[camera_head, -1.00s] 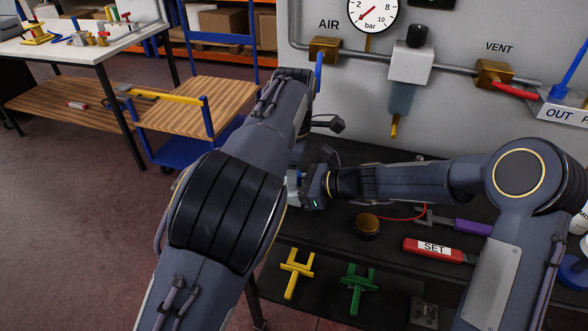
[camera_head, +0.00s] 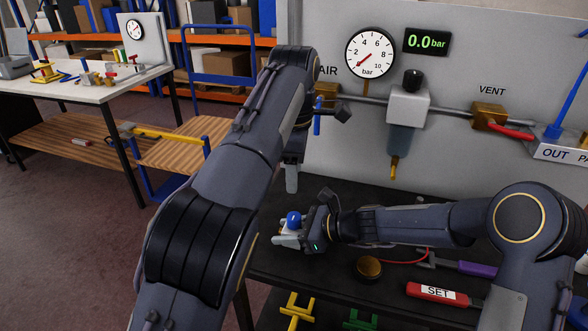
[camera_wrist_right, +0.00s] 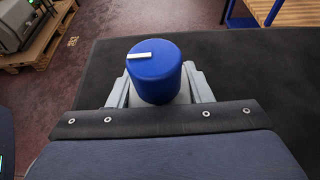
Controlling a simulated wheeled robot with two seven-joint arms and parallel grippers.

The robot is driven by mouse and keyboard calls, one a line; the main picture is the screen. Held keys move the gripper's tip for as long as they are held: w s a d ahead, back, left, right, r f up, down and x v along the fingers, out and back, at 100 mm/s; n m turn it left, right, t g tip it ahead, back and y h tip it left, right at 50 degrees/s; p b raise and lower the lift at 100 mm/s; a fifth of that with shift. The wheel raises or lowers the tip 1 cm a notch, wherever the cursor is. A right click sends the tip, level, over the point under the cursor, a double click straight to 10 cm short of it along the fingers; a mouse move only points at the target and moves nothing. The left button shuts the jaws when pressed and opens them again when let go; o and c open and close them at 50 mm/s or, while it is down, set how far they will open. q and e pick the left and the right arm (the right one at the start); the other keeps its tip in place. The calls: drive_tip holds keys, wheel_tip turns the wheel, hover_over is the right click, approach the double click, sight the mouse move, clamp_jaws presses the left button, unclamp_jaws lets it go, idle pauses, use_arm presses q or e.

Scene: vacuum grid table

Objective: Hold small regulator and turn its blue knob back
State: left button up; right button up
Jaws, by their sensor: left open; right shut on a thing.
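The small regulator (camera_head: 288,231) is a pale body with a blue knob (camera_head: 293,219) on top. My right gripper (camera_head: 286,239) is shut on its body, low over the left part of the dark bench top. In the right wrist view the blue knob (camera_wrist_right: 154,72) stands up between the grey fingers (camera_wrist_right: 158,90), with a white mark on its top face. Its body is mostly hidden there. My left gripper (camera_head: 292,178) is open and points down above the regulator, apart from the knob. Its fingers overlap in this view.
The panel behind carries a gauge (camera_head: 370,52), a display (camera_head: 427,41) reading 0.0 bar and a larger regulator (camera_head: 407,105). A brass disc (camera_head: 369,267), a red SET tool (camera_head: 437,293) and a purple-handled tool (camera_head: 477,268) lie right of my right gripper.

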idle(0.3)
drive_tip(key=o, duration=1.2)
drive_tip(key=shift+d, duration=0.1)
